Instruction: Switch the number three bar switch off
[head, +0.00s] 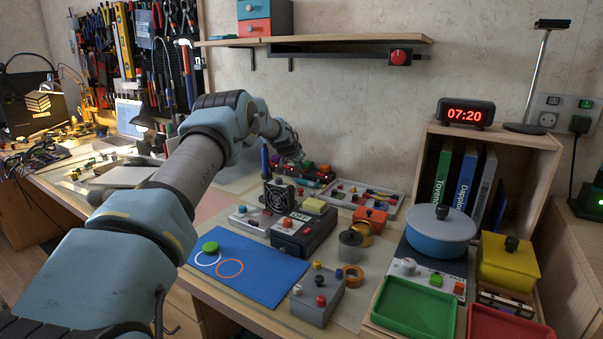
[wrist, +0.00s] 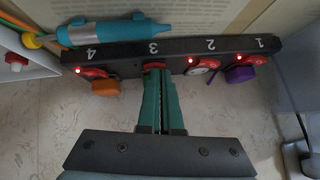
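The dark bar (wrist: 120,58) crosses the top of the wrist view, its numbers 4, 3, 2 and 1 upside down from left to right. The number three switch (wrist: 153,66) is a red piece, partly hidden behind my fingertips. Red lights glow by 4, 2 and 1; no light shows at 3, where my fingers block part of the view. My gripper (wrist: 157,80) has its green fingers together, tips at or very near switch three; I cannot tell if they touch. In the head view the bar (head: 318,177) is at the back of the bench, by my wrist.
An orange plug (wrist: 105,88) sits at 4, a white round one (wrist: 202,66) at 2 and a purple one (wrist: 240,74) at 1. A blue tool (wrist: 120,30) lies behind the bar. A black fan (head: 278,195) and a tray (head: 362,198) stand near the bar.

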